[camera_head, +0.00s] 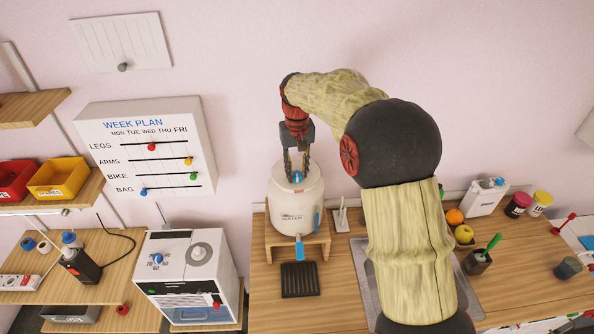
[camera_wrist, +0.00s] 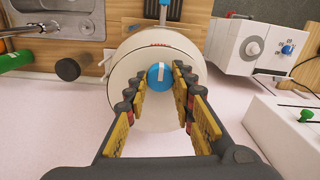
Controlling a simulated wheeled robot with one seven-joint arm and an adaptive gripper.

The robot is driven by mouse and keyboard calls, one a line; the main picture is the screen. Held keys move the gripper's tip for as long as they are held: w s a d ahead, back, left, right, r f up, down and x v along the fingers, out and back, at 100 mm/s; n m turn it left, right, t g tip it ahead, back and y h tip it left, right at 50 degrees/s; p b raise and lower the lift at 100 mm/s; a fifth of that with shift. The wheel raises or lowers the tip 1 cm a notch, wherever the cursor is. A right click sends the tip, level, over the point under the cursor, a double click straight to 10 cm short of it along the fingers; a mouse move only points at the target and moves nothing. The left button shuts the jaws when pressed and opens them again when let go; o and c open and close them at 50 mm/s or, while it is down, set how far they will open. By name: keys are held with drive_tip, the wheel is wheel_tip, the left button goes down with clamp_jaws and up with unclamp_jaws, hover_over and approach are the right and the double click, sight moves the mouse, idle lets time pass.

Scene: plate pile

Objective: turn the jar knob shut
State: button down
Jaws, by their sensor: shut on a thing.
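The white jar (camera_head: 296,205) with lettering on its front stands on a small wooden stand (camera_head: 270,236) on the counter. Its round blue jar knob (camera_wrist: 160,76) sits on top of the lid and carries a white bar mark, which points roughly up and down in the wrist view. The knob also shows small in the head view (camera_head: 298,178). My gripper (camera_head: 297,170) points down over the lid, with one finger on each side of the knob. In the wrist view my gripper (camera_wrist: 159,82) is shut on the knob. The fingers hide part of the lid.
A blue tap (camera_head: 299,250) juts from the jar's front above a dark drip tray (camera_head: 300,279). A white appliance (camera_head: 188,262) stands to the left. My arm covers part of the sink (camera_head: 366,270). A cup with a green-handled tool (camera_head: 478,262) and fruit stand right.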

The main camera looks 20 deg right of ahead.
sight(297, 173)
drive_tip(key=c, duration=1.5)
unclamp_jaws()
drive_tip(key=shift+r, duration=0.1)
wheel_tip(297, 173, up, 12)
drive_tip(key=shift+f, duration=0.1)
drive_tip(key=shift+w, duration=0.1)
